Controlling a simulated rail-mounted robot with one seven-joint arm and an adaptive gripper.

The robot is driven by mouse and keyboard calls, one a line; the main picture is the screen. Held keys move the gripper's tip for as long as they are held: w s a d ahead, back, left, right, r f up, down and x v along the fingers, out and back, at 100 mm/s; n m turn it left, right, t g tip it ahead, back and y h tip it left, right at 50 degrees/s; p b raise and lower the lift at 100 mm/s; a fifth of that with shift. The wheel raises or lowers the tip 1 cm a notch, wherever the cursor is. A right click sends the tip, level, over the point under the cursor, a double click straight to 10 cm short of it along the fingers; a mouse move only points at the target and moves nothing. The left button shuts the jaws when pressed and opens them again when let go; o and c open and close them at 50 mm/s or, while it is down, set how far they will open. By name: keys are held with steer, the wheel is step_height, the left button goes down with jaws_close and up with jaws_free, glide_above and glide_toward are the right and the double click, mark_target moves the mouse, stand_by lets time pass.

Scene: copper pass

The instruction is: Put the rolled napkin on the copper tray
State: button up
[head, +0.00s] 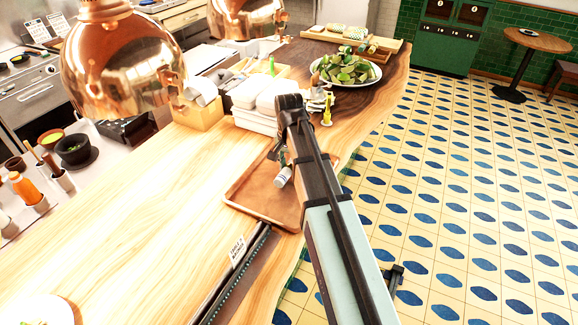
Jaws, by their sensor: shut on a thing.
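The copper tray (244,197) is a flat reddish-brown tray with a low rim. It lies on the wooden counter in the middle of the head view. My arm reaches across it and hides its right part. My gripper (284,160) is over the tray, mostly hidden behind my arm. It is shut on the rolled napkin (283,178), whose pale end shows below the fingers. The napkin is over the tray area and looks tilted. I cannot tell whether it touches the tray.
White stacked containers (257,105) stand just behind the tray. A plate of green leaves (345,71) and a small yellow item (327,110) are farther back. Copper lamps (118,62) hang at the upper left. A sign (238,251) stands in front. The counter left of the tray is clear.

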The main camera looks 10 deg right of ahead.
mark_target(289, 165)
steer(key=shift+f, duration=0.5)
steer(key=o, duration=1)
steer(key=shift+f, duration=0.1)
step_height(289, 165, up, 12)
steer(key=b, duration=0.3)
